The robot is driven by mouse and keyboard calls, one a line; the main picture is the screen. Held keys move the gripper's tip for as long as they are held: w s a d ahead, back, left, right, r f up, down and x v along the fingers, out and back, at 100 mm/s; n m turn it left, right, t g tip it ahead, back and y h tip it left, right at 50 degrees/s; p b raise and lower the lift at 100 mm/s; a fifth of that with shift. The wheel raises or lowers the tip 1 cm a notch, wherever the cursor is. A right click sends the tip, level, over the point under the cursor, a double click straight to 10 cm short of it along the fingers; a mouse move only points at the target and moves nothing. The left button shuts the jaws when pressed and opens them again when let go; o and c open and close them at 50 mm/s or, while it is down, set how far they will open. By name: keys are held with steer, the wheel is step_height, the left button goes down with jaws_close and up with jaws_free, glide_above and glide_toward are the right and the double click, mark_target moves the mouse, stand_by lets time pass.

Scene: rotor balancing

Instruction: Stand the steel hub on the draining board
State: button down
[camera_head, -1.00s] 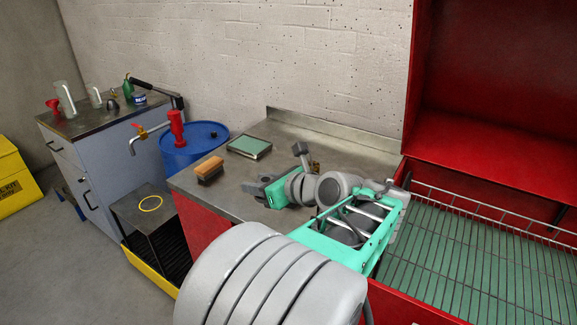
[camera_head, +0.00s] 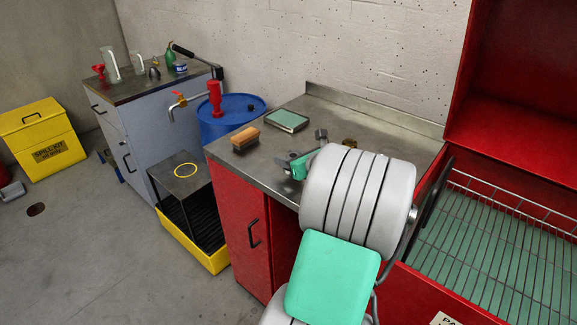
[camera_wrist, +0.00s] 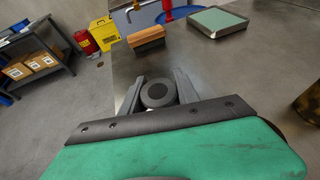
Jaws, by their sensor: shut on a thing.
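The steel hub (camera_wrist: 158,94) is a short dark grey cylinder with a hole in its end face. In the wrist view it sits between the two fingers of my gripper (camera_wrist: 158,88), which is shut on it. I cannot tell whether the hub touches the board.
A wooden brush (camera_head: 246,138) and a green-topped tray (camera_head: 287,121) lie farther back on the board. A small brass-coloured thing (camera_head: 349,143) stands right of my gripper. The red washer basin (camera_head: 440,300) with a wire basket is at right, a blue drum (camera_head: 222,122) behind left.

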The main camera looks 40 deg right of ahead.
steer(key=shift+f, duration=1.2)
steer(key=shift+f, duration=0.1)
steer(key=c, duration=0.9)
jaws_free()
steer(key=shift+f, duration=0.1)
